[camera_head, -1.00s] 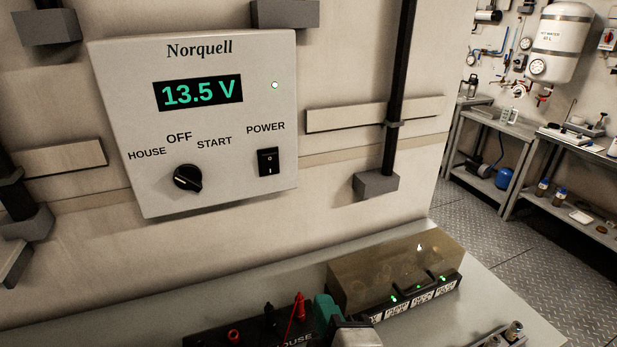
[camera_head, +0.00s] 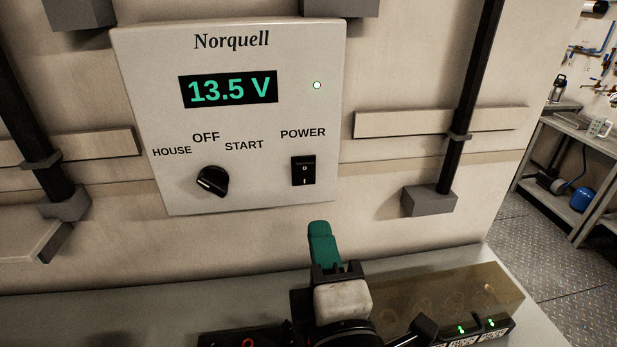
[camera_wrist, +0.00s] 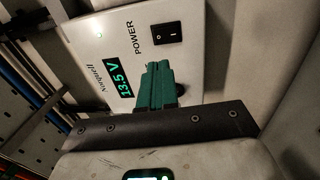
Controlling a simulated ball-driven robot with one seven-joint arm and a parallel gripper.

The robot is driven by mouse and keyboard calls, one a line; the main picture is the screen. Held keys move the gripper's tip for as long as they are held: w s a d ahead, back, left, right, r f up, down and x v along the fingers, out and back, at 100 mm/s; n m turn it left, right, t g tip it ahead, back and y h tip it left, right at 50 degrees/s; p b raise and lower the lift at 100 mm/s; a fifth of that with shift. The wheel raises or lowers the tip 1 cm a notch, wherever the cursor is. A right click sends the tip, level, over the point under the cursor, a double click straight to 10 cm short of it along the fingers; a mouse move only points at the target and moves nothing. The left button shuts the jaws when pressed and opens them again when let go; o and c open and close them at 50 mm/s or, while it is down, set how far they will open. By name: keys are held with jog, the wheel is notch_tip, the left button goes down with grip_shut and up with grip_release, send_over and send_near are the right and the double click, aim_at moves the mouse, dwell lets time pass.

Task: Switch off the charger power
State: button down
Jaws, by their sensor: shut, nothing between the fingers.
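The Norquell charger panel (camera_head: 258,120) is a light grey wall box. Its display (camera_head: 228,89) reads 13.5 V in green, and a small round indicator (camera_head: 317,85) is lit. The black POWER rocker switch (camera_head: 303,171) is at the panel's lower right; it also shows unobstructed in the wrist view (camera_wrist: 167,34). My gripper (camera_head: 319,227) has green fingers, shut together and empty. It is below and slightly right of the switch, apart from it. In the wrist view the fingers (camera_wrist: 158,66) cover part of the panel.
A black rotary knob (camera_head: 212,181) sits left of the switch, under HOUSE, OFF and START. Black pipes (camera_head: 468,100) with grey brackets flank the panel. A bench below holds a box with green lights (camera_head: 475,325). The wall between my fingers and the switch is clear.

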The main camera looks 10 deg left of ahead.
aim_at(303, 170)
jog(key=p+x, duration=0.2)
jog(key=x, duration=0.9)
jog(key=shift+w+a, duration=0.1)
jog(key=shift+w, duration=0.05)
jog(key=shift+a, duration=0.1)
